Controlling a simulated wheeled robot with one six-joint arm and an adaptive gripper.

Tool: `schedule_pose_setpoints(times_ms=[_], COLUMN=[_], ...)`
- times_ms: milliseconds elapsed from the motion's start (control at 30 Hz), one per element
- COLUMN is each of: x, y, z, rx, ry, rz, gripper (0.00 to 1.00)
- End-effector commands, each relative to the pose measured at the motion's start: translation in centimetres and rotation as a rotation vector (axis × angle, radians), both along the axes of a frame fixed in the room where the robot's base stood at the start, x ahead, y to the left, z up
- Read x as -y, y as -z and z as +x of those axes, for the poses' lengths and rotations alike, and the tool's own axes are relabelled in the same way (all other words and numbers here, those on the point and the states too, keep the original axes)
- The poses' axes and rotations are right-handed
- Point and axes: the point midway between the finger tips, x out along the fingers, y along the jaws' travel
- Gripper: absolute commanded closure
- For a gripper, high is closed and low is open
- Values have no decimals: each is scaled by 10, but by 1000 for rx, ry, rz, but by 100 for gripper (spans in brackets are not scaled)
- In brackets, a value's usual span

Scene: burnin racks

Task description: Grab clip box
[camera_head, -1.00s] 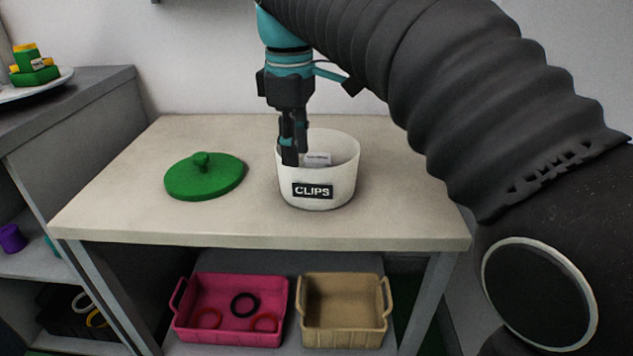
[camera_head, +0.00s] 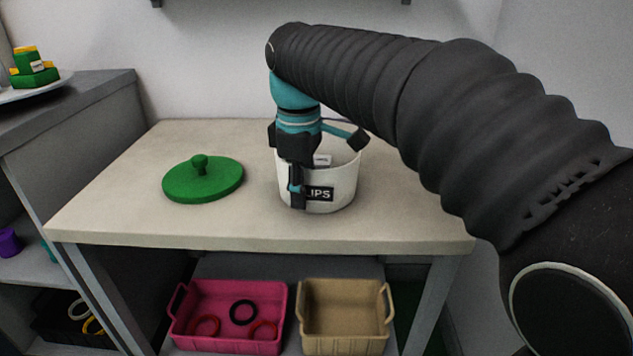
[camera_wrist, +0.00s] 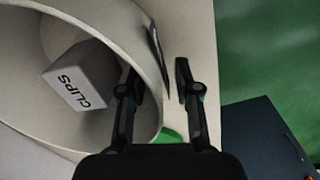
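The clip box is a small white box marked CLIPS (camera_wrist: 82,72); it lies tilted inside a round white bin (camera_wrist: 22,132). My gripper (camera_head: 297,200) points down at the bin's front left and covers part of the label. In the wrist view my gripper (camera_wrist: 156,75) is open, with one finger inside the bin and the other outside, the bin wall between them. The fingers are apart from the box.
A green lid with a knob (camera_head: 203,180) lies on the table (camera_head: 120,215), left of the bin. Below stand a pink basket with rings (camera_head: 230,340) and an empty tan basket (camera_head: 345,338). A grey shelf (camera_head: 85,95) stands at the left. The table is clear around the bin and lid.

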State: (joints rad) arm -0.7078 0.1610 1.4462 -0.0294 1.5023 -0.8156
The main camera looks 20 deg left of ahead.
Motion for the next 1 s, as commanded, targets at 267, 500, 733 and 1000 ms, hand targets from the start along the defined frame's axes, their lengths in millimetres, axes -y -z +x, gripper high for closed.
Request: schedule_pose_setpoints(times_ms=[267, 500, 733, 1000], x=[0, 0, 0, 0], y=[0, -2, -4, -27], z=[0, 0, 0, 0], rx=[0, 2, 2, 3], ry=[0, 0, -1, 0], rz=[0, 2, 2, 2], gripper=[100, 100, 100, 100])
